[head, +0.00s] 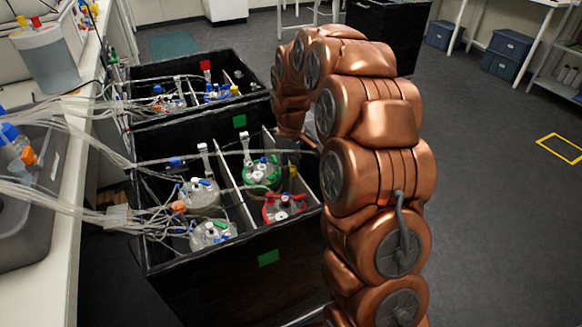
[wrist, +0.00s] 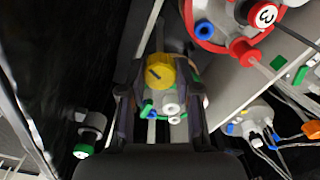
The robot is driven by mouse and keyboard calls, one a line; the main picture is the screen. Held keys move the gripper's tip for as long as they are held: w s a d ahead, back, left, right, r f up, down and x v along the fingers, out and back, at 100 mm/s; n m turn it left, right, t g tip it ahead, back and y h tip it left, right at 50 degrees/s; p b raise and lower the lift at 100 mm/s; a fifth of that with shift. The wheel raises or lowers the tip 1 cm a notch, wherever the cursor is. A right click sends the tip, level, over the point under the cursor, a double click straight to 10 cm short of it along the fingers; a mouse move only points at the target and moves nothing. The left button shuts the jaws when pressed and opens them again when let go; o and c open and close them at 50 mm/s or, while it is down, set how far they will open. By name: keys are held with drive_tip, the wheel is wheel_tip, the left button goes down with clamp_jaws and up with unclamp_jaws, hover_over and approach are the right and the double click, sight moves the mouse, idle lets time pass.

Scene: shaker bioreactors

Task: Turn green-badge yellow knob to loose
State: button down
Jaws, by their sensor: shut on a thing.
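The yellow knob (wrist: 160,72), with a dark bar mark on its top, sits between the two fingers of my gripper (wrist: 160,80) in the wrist view. The fingers are shut on its sides. The head view shows a small yellow part (head: 292,170) just below my gripper (head: 288,148), which is mostly hidden by the arm and box contents.
A red-lidded vessel (head: 284,207) and a green-lidded vessel (head: 262,172) stand close to my gripper. Clear-lidded vessels (head: 200,196) are to the left, beyond a pale divider (head: 236,198). Many tubes run to the bench (head: 55,240).

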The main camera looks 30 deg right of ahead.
drive_tip(key=n, duration=0.4)
drive_tip(key=shift+n, duration=0.4)
idle(0.4)
drive_tip(key=c, duration=0.8)
unclamp_jaws()
drive_tip(key=shift+r, duration=0.1)
wheel_tip(320, 180, up, 12)
drive_tip(key=shift+f, duration=0.1)
